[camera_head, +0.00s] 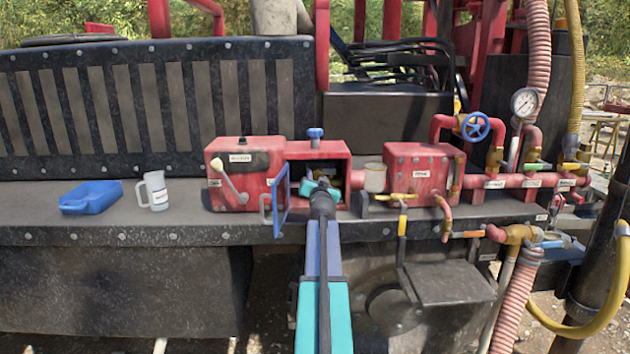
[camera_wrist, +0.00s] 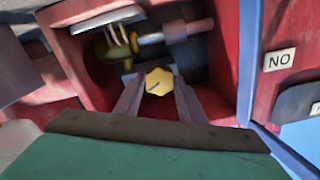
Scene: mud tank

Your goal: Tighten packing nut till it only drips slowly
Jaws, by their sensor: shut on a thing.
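In the wrist view a yellow hexagonal nut (camera_wrist: 158,82), which looks like the packing nut, sits between the two fingers of my gripper (camera_wrist: 157,92). The fingers are shut on its sides. A dark line shows on its face. In the head view my gripper (camera_head: 324,188) reaches into the open front of the red box (camera_head: 343,148), and the arm hides most of the inside. Behind the nut in the wrist view are a brass fitting (camera_wrist: 120,50) and a grey shaft (camera_wrist: 151,38). I cannot make out any drip or water.
The blue door (camera_head: 281,203) stands open just left of my arm. A pale cup (camera_head: 375,177) is at the box's right side. Red pipes with a blue handwheel (camera_head: 475,126) are at right.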

